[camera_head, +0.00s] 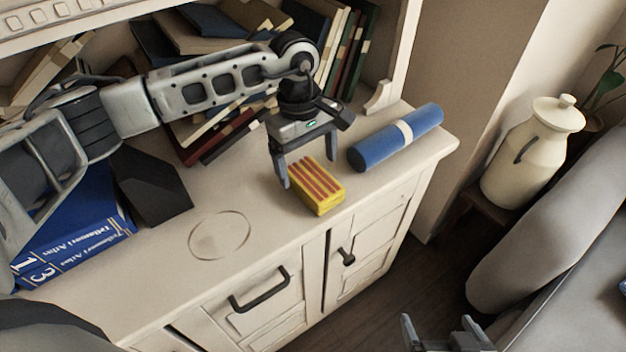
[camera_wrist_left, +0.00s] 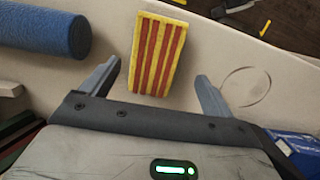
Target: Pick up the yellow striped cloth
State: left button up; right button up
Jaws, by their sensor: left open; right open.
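The yellow cloth with red stripes (camera_head: 312,185) is a folded block lying on the cream cabinet top (camera_head: 270,225), near its front edge. It also shows in the left wrist view (camera_wrist_left: 158,55), just beyond the fingertips and between their lines. My right gripper (camera_head: 443,325) is open and empty at the bottom edge of the head view, away from the cabinet.
A blue roll with a pale band (camera_head: 398,137) lies close to the right of the cloth. Blue atlas volumes (camera_head: 75,235) lie at the left. Leaning books (camera_head: 345,50) fill the shelf behind. A cream jug (camera_head: 530,150) stands at the right. The cabinet top around a faint ring mark (camera_head: 219,236) is clear.

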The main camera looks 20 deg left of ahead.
aim_at(312, 177)
pick_arm(q)
jog(key=shift+w+d+f+p, duration=0.1)
jog(key=shift+d+f+p, duration=0.1)
jog(key=shift+f, duration=0.7)
jog(key=shift+d+f+p, duration=0.1)
jog(key=shift+f+p, duration=0.15)
jog(key=shift+f, duration=0.6)
jog(key=shift+w+d+f+p, duration=0.1)
jog(key=shift+f+p, duration=0.1)
jog(key=shift+f, duration=0.7)
jog(key=c, duration=1.1)
